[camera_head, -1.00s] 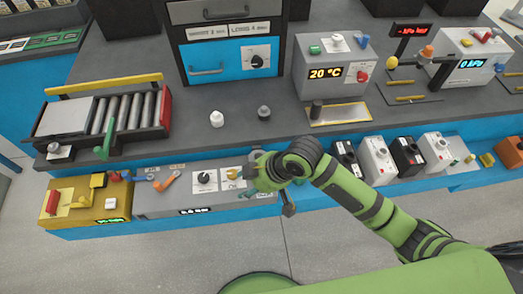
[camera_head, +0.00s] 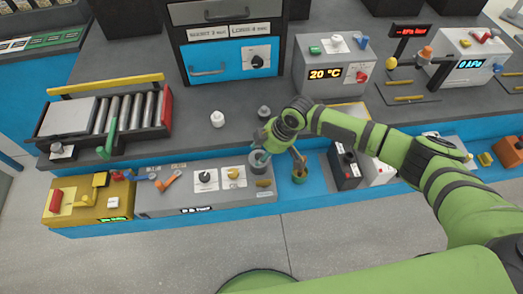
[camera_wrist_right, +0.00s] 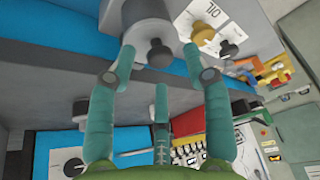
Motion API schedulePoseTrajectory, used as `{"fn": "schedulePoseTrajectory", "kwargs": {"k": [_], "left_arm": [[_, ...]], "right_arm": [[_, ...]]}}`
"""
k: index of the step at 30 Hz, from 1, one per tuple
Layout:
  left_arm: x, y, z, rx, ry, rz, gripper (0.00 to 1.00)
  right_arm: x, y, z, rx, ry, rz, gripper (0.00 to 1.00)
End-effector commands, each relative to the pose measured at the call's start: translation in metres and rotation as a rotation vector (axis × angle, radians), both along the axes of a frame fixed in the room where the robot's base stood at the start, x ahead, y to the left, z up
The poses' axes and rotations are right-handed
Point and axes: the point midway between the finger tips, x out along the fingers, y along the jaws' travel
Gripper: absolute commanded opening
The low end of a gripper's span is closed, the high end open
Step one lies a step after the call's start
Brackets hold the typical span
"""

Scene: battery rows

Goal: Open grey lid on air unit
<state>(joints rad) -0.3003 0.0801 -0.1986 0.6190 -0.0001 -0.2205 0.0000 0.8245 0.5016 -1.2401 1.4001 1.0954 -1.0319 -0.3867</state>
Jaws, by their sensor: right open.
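The air unit (camera_head: 150,203) is the long grey box at the front bench edge, with a small dark display, dials and an orange lever. A round grey lid (camera_head: 257,169) sits at its right end, partly hidden by my right gripper (camera_head: 262,158). In the right wrist view, the grey lid (camera_wrist_right: 146,32) has a dark knob (camera_wrist_right: 158,54) facing me. My open right gripper (camera_wrist_right: 158,62) has fingertips on either side of the knob, with a third finger below. I cannot tell whether they touch it. The lid looks closed. My left gripper is not in view.
A yellow unit (camera_head: 86,202) with a red switch stands left of the air unit. Black and white batteries (camera_head: 345,168) stand to the right. A roller conveyor (camera_head: 118,110) and two small knobs (camera_head: 217,118) are behind. The floor in front is clear.

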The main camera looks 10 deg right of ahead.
Motion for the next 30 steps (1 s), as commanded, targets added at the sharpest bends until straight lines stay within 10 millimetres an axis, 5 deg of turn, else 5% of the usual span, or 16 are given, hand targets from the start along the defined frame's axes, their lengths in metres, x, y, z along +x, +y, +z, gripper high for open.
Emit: {"fn": "schedulePoseTrajectory", "kwargs": {"k": [12, 13, 16, 17, 30], "left_arm": [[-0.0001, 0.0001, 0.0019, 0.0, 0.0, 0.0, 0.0], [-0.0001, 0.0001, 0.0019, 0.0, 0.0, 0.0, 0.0], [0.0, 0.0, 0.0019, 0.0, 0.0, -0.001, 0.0], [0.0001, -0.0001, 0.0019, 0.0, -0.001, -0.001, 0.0], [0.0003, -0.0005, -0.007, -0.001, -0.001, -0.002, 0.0]], "right_arm": [[0.0011, 0.0041, -0.0111, 0.0, 0.0, 0.0, 0.5], [0.0011, 0.0041, -0.0111, 0.0, 0.0, 0.0, 0.46], [0.0011, 0.004, -0.0111, 0.0, 0.0, 0.0, 0.06], [0.0011, 0.004, -0.0111, 0.0, 0.0, 0.0, 0.0], [0.0046, 0.0052, -0.0102, 0.002, 0.044, -0.001, 0.0]]}}
